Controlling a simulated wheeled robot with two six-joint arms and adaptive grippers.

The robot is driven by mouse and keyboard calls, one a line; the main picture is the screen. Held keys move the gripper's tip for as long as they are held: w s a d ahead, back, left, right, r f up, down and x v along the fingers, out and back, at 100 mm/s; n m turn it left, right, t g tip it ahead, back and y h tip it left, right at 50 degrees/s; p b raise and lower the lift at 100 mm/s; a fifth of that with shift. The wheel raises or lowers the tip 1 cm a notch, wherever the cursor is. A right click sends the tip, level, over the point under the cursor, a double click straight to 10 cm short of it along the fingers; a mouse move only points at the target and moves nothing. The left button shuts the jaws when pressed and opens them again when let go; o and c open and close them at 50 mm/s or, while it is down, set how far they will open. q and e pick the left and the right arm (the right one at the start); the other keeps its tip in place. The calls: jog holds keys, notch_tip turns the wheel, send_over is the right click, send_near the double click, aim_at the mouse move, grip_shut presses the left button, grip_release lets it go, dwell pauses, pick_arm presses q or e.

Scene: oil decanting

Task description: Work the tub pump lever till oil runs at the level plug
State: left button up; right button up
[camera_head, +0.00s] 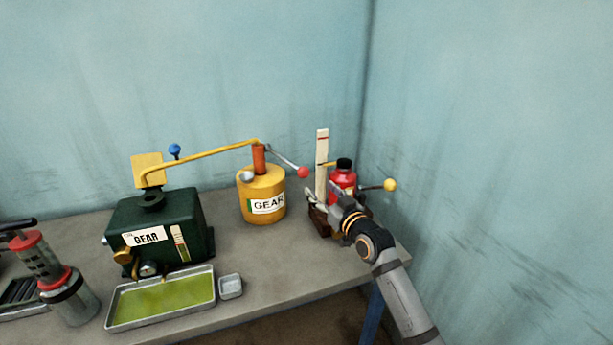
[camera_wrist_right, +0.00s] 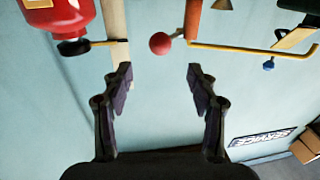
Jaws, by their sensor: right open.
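The yellow tub (camera_head: 264,199), labelled GEAR, carries an orange pump column (camera_head: 259,159). Its thin grey lever slopes down right to a red knob (camera_head: 303,172); the knob is also in the right wrist view (camera_wrist_right: 160,43). A yellow pipe (camera_head: 205,153) runs from the column to above the black neck on top of the dark green GEAR box (camera_head: 200,222). A round metal fitting (camera_head: 148,269) is low on the box front. My right gripper (camera_wrist_right: 159,73) is open and empty, with the red knob beyond and between its fingertips. My left gripper is not in view.
A tray with yellow-green liquid (camera_head: 110,318) lies before the box, beside a small grey dish (camera_head: 231,286). A red bottle (camera_head: 345,179), a pale upright strip (camera_head: 322,150) and a yellow knob (camera_head: 389,185) are close to my right gripper. A grey red-banded cylinder (camera_head: 72,301) stands left.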

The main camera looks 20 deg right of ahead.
aim_at(306, 176)
jog(key=w, duration=0.3)
jog(key=w+a, duration=0.1)
jog(key=w, duration=0.6)
jog(key=shift+a+f, duration=0.1)
jog(key=shift+a, duration=0.25)
grip_shut()
